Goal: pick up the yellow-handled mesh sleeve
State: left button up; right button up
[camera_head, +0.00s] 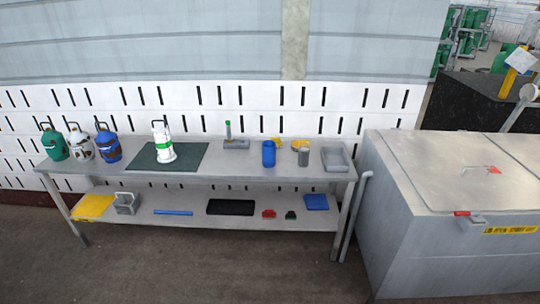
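I cannot pick out a yellow-handled mesh sleeve with certainty. Two small yellow items lie at the back of the grey table (225,174), right of its middle: a left yellow item (275,141) and a right yellow item (300,144). A small grey cylinder (304,158) stands just in front of the right one; I cannot tell whether they are joined. A blue cylinder (268,154) stands to its left. Neither of my grippers is in view.
Green (54,145), white-and-dark (80,146) and blue (107,147) canisters stand at the table's left. A white-green canister (164,146) stands on a dark mat (194,155). A grey tray (335,157) lies right. A large metal chest (440,240) stands beside the table; floor in front is clear.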

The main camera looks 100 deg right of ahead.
aim_at(304, 150)
jog(key=z, duration=3.35)
jog(key=i, duration=1.1)
jog(key=u, duration=0.25)
